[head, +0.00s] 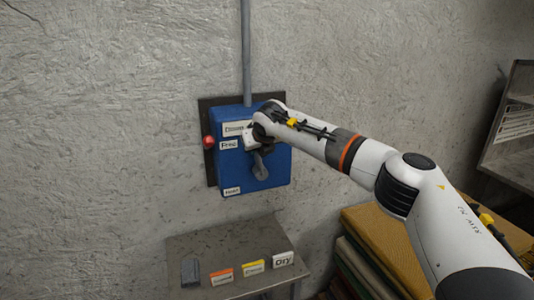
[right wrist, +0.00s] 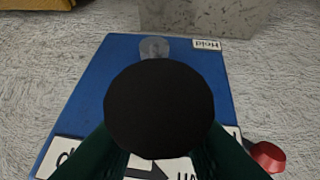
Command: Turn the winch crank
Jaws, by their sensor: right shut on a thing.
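The blue winch box (head: 232,177) is fixed to a dark plate on the wall. My right gripper (head: 254,141) is at the upper middle of its front face, and the arm hides part of the box. A grey crank part (head: 261,168) shows just below the gripper. In the right wrist view, my dark green fingers (right wrist: 160,150) are shut on the crank's round black knob (right wrist: 160,108), which fills the middle. The pale round crank hub (right wrist: 154,47) shows beyond it, on the blue face. My left gripper is not in view.
A red knob (head: 209,142) sticks out at the box's left side, near the "Free" label. A grey shelf (head: 190,247) below holds several small labelled blocks. Stacked rugs (head: 385,240) lie at the lower right. A conduit (head: 246,55) runs up the wall.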

